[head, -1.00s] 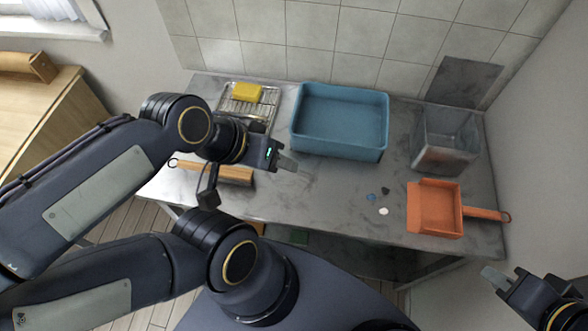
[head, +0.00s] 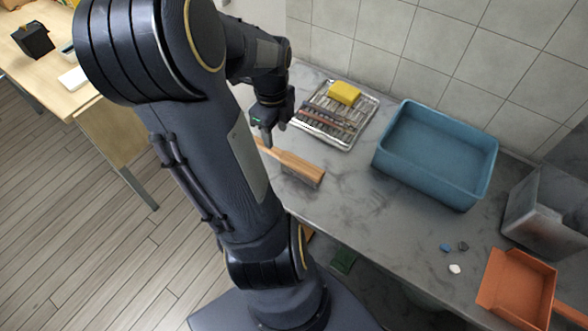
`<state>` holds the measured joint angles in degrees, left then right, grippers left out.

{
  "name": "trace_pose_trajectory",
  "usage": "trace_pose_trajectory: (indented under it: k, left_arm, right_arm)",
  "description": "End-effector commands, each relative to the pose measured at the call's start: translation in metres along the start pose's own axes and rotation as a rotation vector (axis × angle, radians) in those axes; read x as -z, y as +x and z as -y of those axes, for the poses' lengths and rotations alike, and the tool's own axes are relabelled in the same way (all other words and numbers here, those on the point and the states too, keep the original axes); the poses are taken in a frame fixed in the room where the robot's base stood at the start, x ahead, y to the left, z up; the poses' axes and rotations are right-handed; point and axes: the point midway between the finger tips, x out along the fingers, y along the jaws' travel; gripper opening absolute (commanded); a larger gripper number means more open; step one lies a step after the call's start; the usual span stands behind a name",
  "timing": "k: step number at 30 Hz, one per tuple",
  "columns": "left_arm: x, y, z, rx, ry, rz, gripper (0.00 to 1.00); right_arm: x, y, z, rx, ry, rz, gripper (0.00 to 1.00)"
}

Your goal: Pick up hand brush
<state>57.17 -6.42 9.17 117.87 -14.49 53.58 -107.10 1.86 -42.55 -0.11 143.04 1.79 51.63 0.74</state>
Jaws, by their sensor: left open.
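The hand brush (head: 300,168) has a light wooden back and handle. It lies near the front left edge of the grey worktop, its handle pointing left toward my gripper. My left gripper (head: 267,140) points down at the handle end of the brush, open and holding nothing. Its fingers overlap the handle end in the picture, and I cannot tell whether they touch it or are above it. Part of the handle end is hidden by the gripper. My right gripper is out of view.
A metal rack tray (head: 352,134) with a yellow sponge (head: 344,92) stands behind the brush. A blue basin (head: 480,185) stands right of it. The worktop's middle front is clear.

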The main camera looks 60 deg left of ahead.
Motion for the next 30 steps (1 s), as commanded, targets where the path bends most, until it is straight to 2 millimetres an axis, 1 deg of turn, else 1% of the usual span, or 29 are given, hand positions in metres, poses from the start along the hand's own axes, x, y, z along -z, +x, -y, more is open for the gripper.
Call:
trace_pose_trajectory:
  k: [1, 5, 11, 14, 18, 21, 24, 29, 30]
  left_arm:
    - [-0.006, 0.005, -0.001, -0.009, 0.021, 0.003, 0.45]
    - [-0.010, 0.015, -0.002, -0.019, 0.050, 0.005, 0.45]
    - [-0.008, 0.037, -0.002, -0.019, 0.052, 0.004, 0.45]
    - [-0.004, 0.050, -0.003, -0.019, 0.052, 0.002, 0.45]
    - [0.000, 0.072, -0.004, -0.019, 0.050, 0.003, 0.45]
    - [-0.001, 0.082, -0.004, -0.017, 0.050, 0.004, 0.45]
    - [-0.001, 0.085, -0.004, -0.016, 0.049, 0.005, 0.45]
    - [-0.001, 0.085, -0.003, -0.015, 0.049, 0.005, 0.45]
    - [-0.001, 0.085, -0.003, -0.015, 0.049, 0.005, 0.44]
  right_arm:
    - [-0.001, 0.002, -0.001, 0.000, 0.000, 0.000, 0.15]
    - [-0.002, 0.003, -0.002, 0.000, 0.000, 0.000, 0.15]
    - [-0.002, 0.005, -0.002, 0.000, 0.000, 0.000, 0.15]
    - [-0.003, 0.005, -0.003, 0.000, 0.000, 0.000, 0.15]
    - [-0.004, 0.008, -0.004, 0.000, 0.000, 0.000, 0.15]
    - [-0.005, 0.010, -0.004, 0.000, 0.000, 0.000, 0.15]
    - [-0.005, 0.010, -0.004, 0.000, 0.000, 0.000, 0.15]
    - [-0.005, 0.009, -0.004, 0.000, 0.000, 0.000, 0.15]
    - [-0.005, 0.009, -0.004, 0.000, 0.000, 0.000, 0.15]
